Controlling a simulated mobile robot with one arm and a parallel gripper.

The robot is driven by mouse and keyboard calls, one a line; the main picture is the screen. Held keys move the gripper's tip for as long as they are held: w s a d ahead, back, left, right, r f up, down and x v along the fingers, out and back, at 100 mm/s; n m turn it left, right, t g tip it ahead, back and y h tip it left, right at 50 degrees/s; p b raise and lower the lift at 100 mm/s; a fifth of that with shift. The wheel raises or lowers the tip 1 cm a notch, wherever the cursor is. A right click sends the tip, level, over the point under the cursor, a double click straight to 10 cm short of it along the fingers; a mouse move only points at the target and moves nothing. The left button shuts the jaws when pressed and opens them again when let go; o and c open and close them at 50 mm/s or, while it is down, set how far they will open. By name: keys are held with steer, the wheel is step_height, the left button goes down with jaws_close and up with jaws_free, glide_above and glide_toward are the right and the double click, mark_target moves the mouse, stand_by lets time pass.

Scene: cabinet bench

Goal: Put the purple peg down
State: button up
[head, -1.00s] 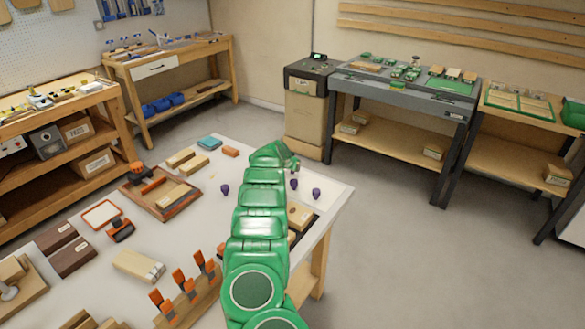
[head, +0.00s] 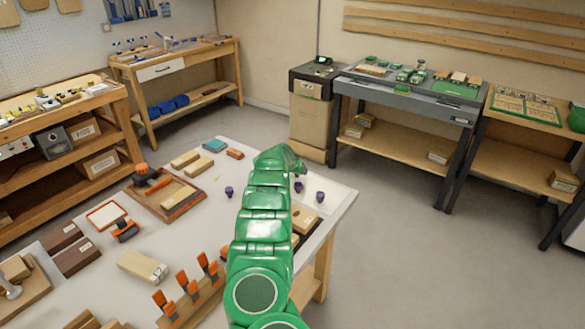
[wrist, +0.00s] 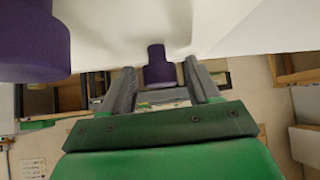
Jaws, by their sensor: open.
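Three purple pegs show in the head view on the white bench top: one left of my arm (head: 229,192), one close below the end of my arm (head: 298,187), and one farther right (head: 320,197). In the wrist view my gripper (wrist: 160,78) is open, its two grey fingers apart. A purple peg (wrist: 158,68) shows between the fingertips, with a gap to each finger; it meets the white surface. I cannot tell how deep between the fingers it is. Another purple peg (wrist: 35,45) is large at the upper left of the wrist view, outside the fingers.
A wooden block (head: 305,218) lies near the bench's right edge, partly behind my arm. A wooden tray (head: 170,198), blocks and orange-handled tools (head: 188,285) occupy the left and front. Bare white bench top (head: 340,197) lies around the right pegs.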

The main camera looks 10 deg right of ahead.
steer(key=shift+v, duration=4.05)
steer(key=shift+s+v, duration=0.2)
steer(key=shift+v, duration=0.95)
steer(key=shift+s+a+r, duration=0.2)
steer(key=shift+r, duration=0.2)
steer(key=shift+a, duration=0.1)
